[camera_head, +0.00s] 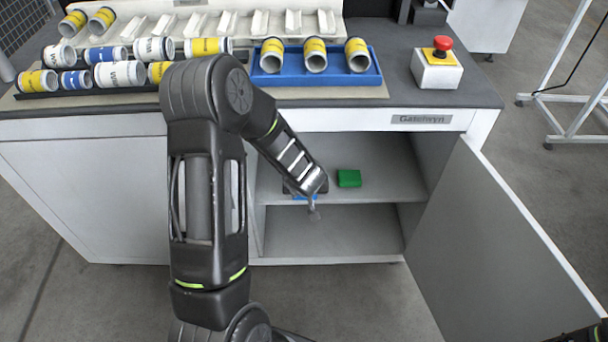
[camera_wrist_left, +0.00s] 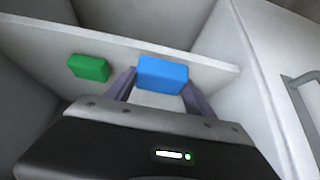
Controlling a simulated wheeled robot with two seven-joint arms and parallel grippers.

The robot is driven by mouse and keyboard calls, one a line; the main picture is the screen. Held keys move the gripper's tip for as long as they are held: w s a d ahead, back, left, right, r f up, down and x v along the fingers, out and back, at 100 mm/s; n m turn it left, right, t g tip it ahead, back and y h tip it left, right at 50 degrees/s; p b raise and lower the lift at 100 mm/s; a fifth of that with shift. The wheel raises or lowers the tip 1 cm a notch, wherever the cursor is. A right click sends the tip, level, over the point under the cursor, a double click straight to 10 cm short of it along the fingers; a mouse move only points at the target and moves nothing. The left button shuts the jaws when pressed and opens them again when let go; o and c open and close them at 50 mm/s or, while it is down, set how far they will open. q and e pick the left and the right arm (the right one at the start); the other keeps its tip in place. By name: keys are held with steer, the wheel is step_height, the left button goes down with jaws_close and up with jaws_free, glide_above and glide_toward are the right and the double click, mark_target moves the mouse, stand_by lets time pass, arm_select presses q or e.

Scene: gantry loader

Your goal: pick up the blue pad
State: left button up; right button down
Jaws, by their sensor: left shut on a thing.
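The blue pad (camera_wrist_left: 162,75) is between the two fingers of my left gripper (camera_wrist_left: 158,88) in the left wrist view. The fingers are shut on its sides. In the head view, the gripper (camera_head: 308,198) is inside the open cabinet at the upper shelf, and only a small strip of the blue pad (camera_head: 304,197) shows past the wrist. I cannot tell whether the pad still touches the shelf.
A green pad (camera_head: 349,178) lies on the upper shelf (camera_head: 385,185), right of my gripper; it also shows in the wrist view (camera_wrist_left: 89,68). The cabinet door (camera_head: 490,250) stands open at the right. The worktop holds several cans, a blue tray (camera_head: 318,80) and a red stop button (camera_head: 443,43).

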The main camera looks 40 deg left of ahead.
arm_select(q)
steer(key=s+d, duration=0.6)
steer(key=s, duration=0.2)
steer(key=shift+s+d, duration=0.35)
arm_select(e)
steer(key=shift+f, duration=0.2)
arm_select(q)
steer(key=o, duration=0.7)
steer(key=c, duration=0.6)
steer(key=shift+o, duration=0.2)
steer(key=shift+r, duration=0.15)
arm_select(e)
steer(key=shift+r, duration=0.1)
